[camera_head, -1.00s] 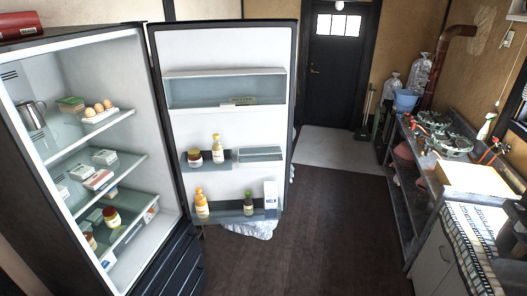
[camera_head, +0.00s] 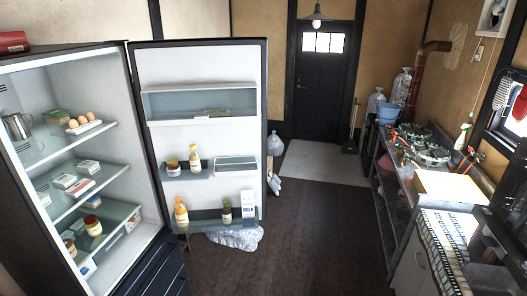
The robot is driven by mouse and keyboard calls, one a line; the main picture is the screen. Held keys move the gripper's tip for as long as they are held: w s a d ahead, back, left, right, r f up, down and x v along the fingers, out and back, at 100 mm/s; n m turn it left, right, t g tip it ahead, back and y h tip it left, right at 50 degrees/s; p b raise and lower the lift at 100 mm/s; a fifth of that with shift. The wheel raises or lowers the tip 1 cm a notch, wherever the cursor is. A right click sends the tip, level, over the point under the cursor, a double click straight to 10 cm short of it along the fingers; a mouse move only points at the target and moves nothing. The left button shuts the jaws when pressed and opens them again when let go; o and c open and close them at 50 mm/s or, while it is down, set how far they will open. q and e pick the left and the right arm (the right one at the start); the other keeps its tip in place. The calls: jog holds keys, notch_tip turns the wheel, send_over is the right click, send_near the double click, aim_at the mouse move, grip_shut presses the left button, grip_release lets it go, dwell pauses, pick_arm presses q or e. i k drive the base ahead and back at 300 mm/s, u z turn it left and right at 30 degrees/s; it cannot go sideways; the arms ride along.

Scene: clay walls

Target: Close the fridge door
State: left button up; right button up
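The fridge (camera_head: 62,62) stands at the left with its lit inside showing. Its shelves hold eggs (camera_head: 84,121), a metal jug (camera_head: 18,127), boxes and jars. The fridge door (camera_head: 200,60) is wide open, swung out to the right of the fridge, with its inner side facing me. Its racks hold a jar, yellow bottles (camera_head: 181,212), a dark green bottle (camera_head: 227,211) and a milk carton (camera_head: 248,205). Neither of my grippers is in view.
The dark wooden floor (camera_head: 315,230) is clear between the fridge door and the counter (camera_head: 432,215) at the right. A silvery bag (camera_head: 236,237) lies on the floor below the door. A closed dark room door (camera_head: 322,85) is at the back.

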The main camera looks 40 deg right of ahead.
aim_at(179, 66)
jog(key=z, duration=1.9)
jog(key=i, duration=5.2)
jog(key=u, duration=4.15)
jog(key=i, duration=1)
